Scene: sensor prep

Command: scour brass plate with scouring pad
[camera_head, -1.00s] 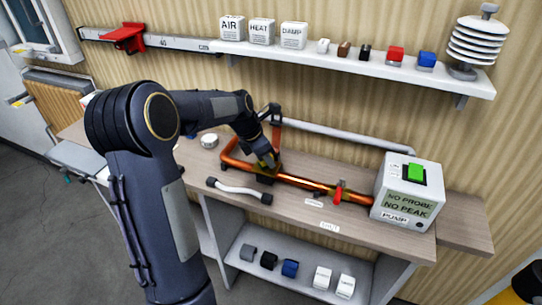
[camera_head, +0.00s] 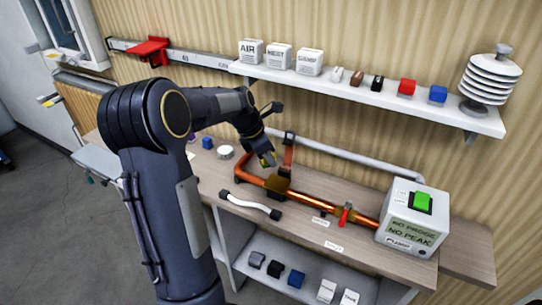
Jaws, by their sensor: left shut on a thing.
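The brass plate (camera_head: 277,184) is a small dark gold block on the copper pipe (camera_head: 318,202) on the bench. My left gripper (camera_head: 266,155) is just above and behind the plate, pointing down. It is shut on a small piece with yellow and green on it, which looks like the scouring pad (camera_head: 268,160). The fingers hide much of the pad. A small gap seems to show between pad and plate. My right gripper is not in view.
A red-handled valve (camera_head: 345,214) and a white pump box (camera_head: 412,220) with a green switch are to the right on the pipe. A white hose (camera_head: 250,204) lies in front. A wall shelf (camera_head: 340,88) with labelled boxes and small blocks runs above the bench (camera_head: 213,175).

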